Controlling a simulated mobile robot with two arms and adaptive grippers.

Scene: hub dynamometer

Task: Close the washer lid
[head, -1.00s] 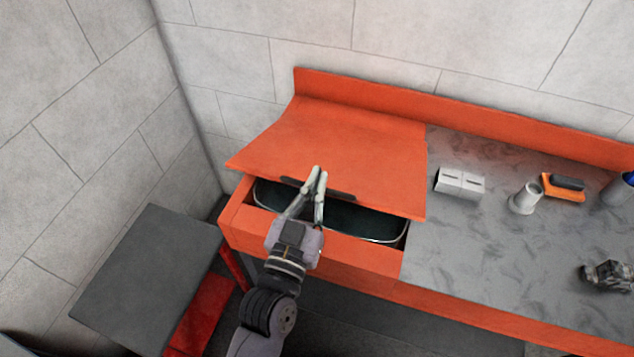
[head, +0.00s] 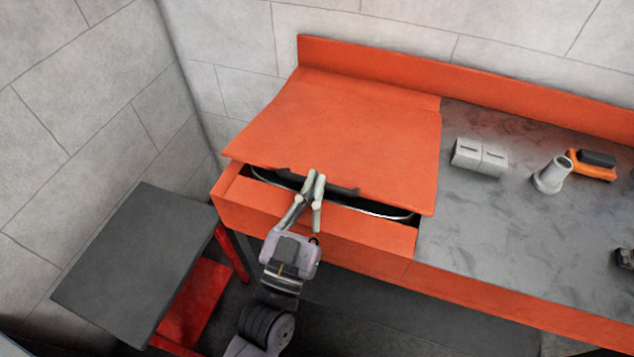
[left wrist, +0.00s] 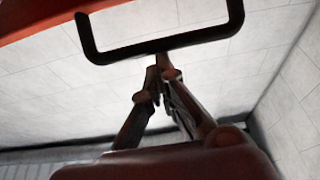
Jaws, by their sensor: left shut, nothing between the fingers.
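The orange-red washer lid (head: 345,125) is hinged at the back and tilted partly open, its front edge above the orange-red washer body (head: 350,246). A narrow gap shows the dark basin's pale rim (head: 378,211). A dark handle (head: 342,190) sits at the lid's front edge; in the left wrist view it is a black U-shaped bar (left wrist: 160,45). My left gripper (head: 316,175) is shut and empty, its fingertips at the lid's front edge beside the handle. In the left wrist view the fingertips (left wrist: 163,70) are right by the bar; contact is unclear.
The grey worktop (head: 520,240) right of the lid holds a white double box (head: 479,157), a grey cup-like part (head: 552,175) and an orange-and-black item (head: 592,164). A dark-topped stand (head: 135,262) is at left. Walls close the back and left.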

